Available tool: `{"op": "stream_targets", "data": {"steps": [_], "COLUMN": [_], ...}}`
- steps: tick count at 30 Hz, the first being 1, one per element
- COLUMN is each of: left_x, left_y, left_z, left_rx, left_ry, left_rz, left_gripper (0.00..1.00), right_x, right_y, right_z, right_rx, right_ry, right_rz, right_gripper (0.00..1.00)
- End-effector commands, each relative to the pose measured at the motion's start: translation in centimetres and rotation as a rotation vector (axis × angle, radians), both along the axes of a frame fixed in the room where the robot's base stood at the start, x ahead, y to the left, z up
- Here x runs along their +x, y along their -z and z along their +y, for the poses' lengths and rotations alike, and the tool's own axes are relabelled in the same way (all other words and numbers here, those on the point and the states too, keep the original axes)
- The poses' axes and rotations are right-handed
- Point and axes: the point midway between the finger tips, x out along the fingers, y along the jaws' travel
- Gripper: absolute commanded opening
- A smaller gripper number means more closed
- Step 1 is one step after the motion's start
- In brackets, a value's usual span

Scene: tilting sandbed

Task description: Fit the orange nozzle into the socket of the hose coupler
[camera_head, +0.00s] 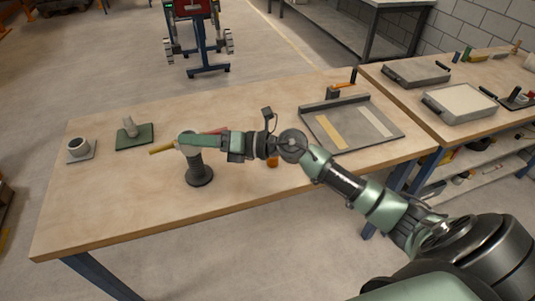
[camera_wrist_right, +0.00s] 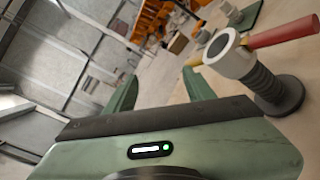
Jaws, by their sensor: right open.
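The hose coupler (camera_head: 199,176) stands upright on the table, a dark ribbed body on a round base with a pale ring-shaped top. In the right wrist view the coupler (camera_wrist_right: 268,85) is just right of my fingers, and its round socket opening shows empty. A small orange piece (camera_head: 272,162), probably the nozzle, shows partly below my right forearm; the arm hides the rest. My right gripper (camera_head: 187,140) is beside the coupler's top in the head view. Its two green fingers (camera_wrist_right: 162,88) are apart with nothing between them. My left gripper is not in view.
A red and yellow rod (camera_wrist_right: 284,34) lies behind the coupler. A grey cup on a pale plate (camera_head: 80,156) and a green mat (camera_head: 146,137) with a pale peg are at the left. A grey tray (camera_head: 373,137) is at the right. The table front is clear.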

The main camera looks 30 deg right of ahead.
Motion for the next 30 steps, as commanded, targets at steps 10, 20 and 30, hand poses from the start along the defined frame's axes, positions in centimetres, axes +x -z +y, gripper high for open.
{"op": "stream_targets", "data": {"steps": [10, 20, 30], "left_x": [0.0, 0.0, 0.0], "left_y": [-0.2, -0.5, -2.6], "left_z": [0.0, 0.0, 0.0], "left_rx": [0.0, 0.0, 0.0], "left_ry": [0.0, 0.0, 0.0], "left_rz": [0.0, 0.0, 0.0], "left_gripper": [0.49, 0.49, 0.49], "right_x": [0.5, -0.6, 0.8], "right_y": [7.8, 8.9, 12.7], "right_z": [-17.6, -24.4, -23.4], "right_rx": [-0.994, -1.188, -1.182], "right_ry": [-0.182, -0.18, -0.181], "right_rz": [0.232, 0.394, 0.392], "right_gripper": [0.54, 0.54, 0.54]}}
